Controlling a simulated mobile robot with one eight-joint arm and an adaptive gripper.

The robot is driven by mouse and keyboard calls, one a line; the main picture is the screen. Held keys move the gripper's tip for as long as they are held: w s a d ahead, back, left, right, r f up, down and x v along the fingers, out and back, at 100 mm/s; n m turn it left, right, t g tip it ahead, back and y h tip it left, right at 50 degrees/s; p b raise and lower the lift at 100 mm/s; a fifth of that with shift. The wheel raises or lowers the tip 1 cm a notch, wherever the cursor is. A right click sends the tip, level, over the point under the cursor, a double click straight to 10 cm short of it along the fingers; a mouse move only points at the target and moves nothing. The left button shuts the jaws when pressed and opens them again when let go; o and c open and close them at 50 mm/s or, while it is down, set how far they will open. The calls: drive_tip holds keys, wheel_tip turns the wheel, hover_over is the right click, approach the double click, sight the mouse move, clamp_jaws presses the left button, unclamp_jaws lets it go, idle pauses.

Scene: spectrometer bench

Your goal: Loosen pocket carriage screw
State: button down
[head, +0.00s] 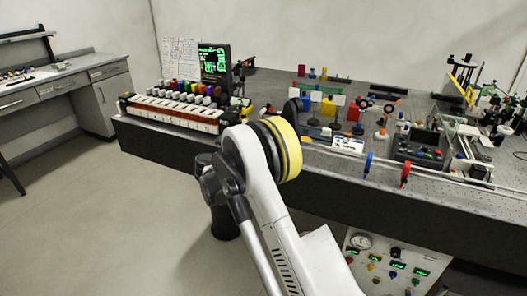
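A long rack (172,115) with a white front row and several coloured knobs behind it sits on the left end of the bench. It may be the pocket carriage, but I cannot tell. Its screw is too small to make out. My arm (262,185) rises from the bottom of the head view, and its yellow-ringed joint covers part of the bench's front edge. No gripper fingers show.
A gauge panel (385,262) stands below. A grey side desk (60,80) is at left. The left floor is clear.

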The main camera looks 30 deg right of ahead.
drive_tip(key=shift+r, duration=0.1)
idle(0.3)
drive_tip(key=shift+d, duration=0.1)
drive_tip(key=c, duration=1.7)
unclamp_jaws()
drive_tip(key=v, duration=1.2)
drive_tip(key=shift+w, duration=0.1)
